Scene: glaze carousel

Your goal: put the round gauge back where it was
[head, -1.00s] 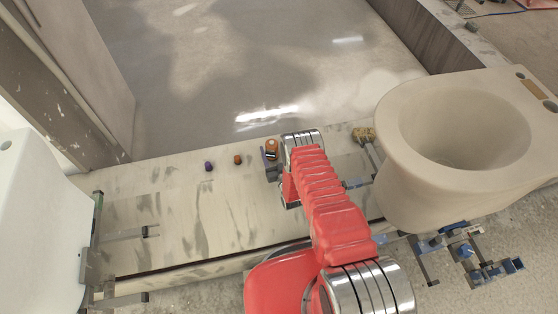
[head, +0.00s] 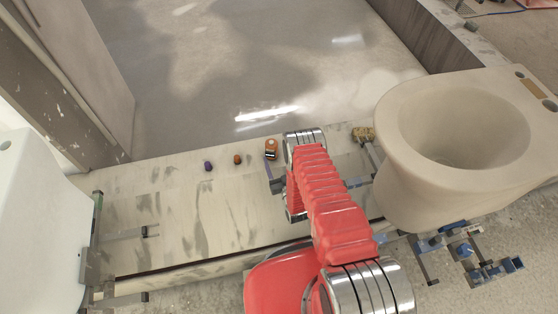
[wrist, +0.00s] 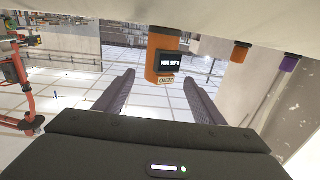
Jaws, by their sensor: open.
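The round gauge, an orange cylinder with a dark display (head: 271,149), stands upright near the far edge of the pale board, as the rightmost of three small items. In the wrist view, which looks upside down, the gauge (wrist: 167,45) hangs from the top, its display and a small label facing me. My gripper (head: 271,166) is open and empty, on the near side of the gauge. In the wrist view the fingertips (wrist: 159,77) are spread, with the gauge ahead between their lines and apparently clear of both. No marked place for the gauge is visible.
A small orange-brown item (head: 237,159) and a purple one (head: 208,166) stand left of the gauge on the board (head: 180,205). A yellowish block (head: 363,134) lies right of my arm. A large beige toilet bowl (head: 440,150) stands right. The board's left part is mostly clear.

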